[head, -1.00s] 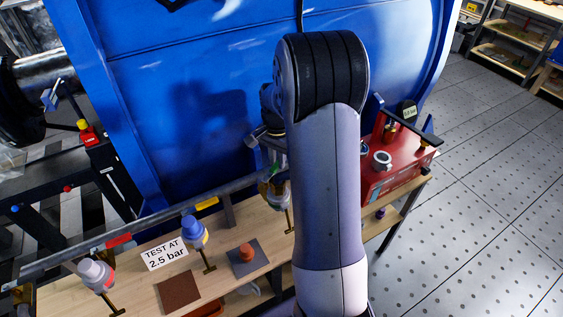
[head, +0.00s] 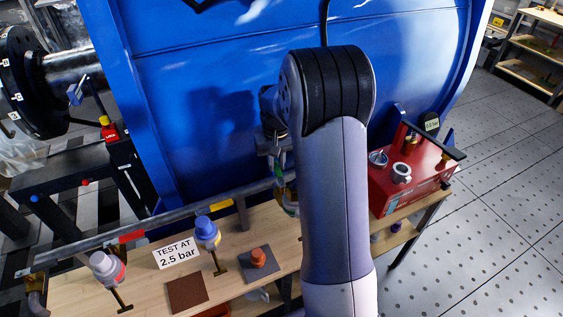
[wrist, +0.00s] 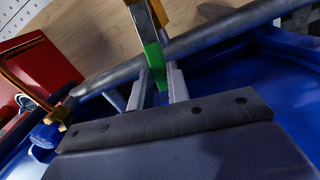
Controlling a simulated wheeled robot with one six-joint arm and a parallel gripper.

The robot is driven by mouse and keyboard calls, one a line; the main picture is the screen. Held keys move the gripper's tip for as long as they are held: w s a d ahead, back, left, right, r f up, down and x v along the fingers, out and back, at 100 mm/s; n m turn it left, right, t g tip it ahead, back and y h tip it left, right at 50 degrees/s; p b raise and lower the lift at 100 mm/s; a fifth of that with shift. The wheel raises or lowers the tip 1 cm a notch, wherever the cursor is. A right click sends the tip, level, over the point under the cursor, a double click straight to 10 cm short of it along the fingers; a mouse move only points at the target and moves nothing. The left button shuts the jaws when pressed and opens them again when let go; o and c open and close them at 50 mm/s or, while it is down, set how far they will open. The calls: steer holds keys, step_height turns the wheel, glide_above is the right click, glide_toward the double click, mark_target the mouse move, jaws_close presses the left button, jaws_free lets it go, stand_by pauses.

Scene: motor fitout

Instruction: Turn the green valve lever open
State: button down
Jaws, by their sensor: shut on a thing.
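The green valve lever (wrist: 153,62) shows in the wrist view, its green end between the two fingers of my gripper (wrist: 158,85). My gripper is shut on that green end. A bare metal part of the lever runs up from it to a brass fitting (wrist: 158,12) at the top edge. In the head view my gripper (head: 278,150) is by the pipe at the tank's foot, with a bit of the green lever (head: 280,167) below it. My arm hides much of the valve there.
A grey pipe (head: 165,218) runs along the bench (head: 232,268) before the blue tank (head: 200,60). A blue-capped fitting (head: 207,232) and a white-and-red one (head: 105,267) stand left. A red pump box (head: 410,185) is right of my arm. A sign reads "TEST AT 2.5 bar" (head: 177,252).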

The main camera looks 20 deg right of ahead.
steer(key=shift+a+r+n, duration=0.1)
steer(key=shift+a+n, duration=0.4)
steer(key=shift+n, duration=0.4)
steer(key=c, duration=1.3)
jaws_free()
steer(key=shift+c, duration=0.2)
step_height(320, 180, up, 11)
steer(key=b, duration=0.1)
steer(key=shift+f, duration=0.25)
